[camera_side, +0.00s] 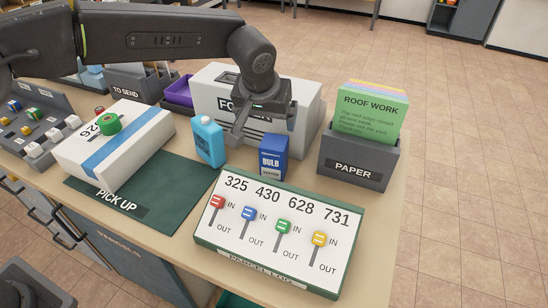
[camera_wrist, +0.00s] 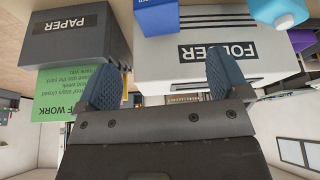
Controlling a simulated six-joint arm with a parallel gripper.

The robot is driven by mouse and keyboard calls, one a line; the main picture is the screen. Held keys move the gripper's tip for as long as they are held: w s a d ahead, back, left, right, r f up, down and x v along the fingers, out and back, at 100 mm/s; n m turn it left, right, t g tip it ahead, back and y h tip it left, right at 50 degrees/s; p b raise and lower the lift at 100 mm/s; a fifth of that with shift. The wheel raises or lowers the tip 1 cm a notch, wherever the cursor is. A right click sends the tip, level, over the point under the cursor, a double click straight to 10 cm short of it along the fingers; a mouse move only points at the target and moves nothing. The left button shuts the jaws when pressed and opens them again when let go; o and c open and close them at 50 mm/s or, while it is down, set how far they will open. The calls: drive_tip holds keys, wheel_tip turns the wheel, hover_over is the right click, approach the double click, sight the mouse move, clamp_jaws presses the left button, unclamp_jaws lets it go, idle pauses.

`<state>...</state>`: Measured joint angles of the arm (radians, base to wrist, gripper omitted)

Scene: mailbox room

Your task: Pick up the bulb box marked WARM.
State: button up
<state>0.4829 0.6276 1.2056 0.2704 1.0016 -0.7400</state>
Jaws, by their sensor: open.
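A small blue box (camera_side: 273,155) marked BULB stands upright on the table in the side view, between the light blue bottle and the PAPER holder. A pale label near its bottom appears to read WARM. In the wrist view, part of a blue box (camera_wrist: 156,17) shows at the top edge, cut off by the frame. My gripper (camera_side: 240,137) is above the table by the FOLDER box, up and left of the blue box in the side view. In the wrist view my gripper (camera_wrist: 164,85) has its two fingers spread, with nothing between them.
A light blue bottle (camera_side: 209,141) stands left of the box. The FOLDER box (camera_side: 305,115) is behind, the PAPER holder (camera_side: 357,162) right. The panel of coloured switches (camera_side: 270,254) lies in front. A white parcel (camera_side: 117,140) rests on the green PICK UP mat (camera_side: 180,205).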

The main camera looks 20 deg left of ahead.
sight(274, 142)
drive_tip(key=x, duration=1.4)
drive_tip(key=shift+w, duration=0.15)
drive_tip(key=shift+r, duration=0.1)
drive_tip(key=c, duration=1)
